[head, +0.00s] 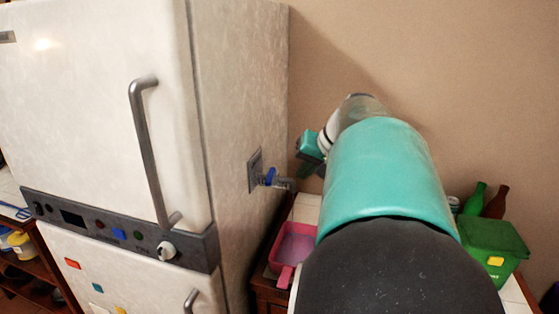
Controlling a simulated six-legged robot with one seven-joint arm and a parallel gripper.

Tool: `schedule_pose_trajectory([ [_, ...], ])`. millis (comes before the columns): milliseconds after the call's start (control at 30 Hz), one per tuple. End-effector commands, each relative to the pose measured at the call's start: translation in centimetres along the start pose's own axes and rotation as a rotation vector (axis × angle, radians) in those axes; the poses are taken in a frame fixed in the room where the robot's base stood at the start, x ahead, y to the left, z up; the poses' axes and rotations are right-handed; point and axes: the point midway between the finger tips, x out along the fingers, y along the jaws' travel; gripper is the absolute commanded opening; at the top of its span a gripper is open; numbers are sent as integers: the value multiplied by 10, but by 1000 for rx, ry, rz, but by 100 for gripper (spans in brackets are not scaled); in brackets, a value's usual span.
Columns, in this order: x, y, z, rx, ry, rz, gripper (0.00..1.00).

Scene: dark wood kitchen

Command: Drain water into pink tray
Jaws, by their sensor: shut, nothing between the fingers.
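The pink tray (284,241) sits on the counter below the tap, close to the fridge's side, with its handle towards me. Its inside looks pale lilac; I cannot tell whether that is water or the tray's floor. My arm covers its right part. The tap (281,183) with a blue handle (270,176) sticks out from a dark plate on the fridge's side, above the tray. I see no clear stream from it. My gripper (308,167) is shut and empty, up and to the right of the tap, apart from it in the picture; its fingertips are small and partly hidden.
The large white fridge (90,110) fills the left, with a grey door handle (150,150) and a control panel (115,230). A green bin (490,245) and green and brown bottles (474,198) stand at right. A plain wall (440,80) is behind.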

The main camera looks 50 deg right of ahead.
Motion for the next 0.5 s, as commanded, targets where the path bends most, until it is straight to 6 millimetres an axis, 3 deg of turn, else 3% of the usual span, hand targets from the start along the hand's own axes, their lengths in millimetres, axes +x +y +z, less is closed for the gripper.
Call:
schedule_pose_trajectory([
  [200,40,-5,0,-5,-1,-1,0],
  [500,54,-35,0,-4,0,-1,0],
])
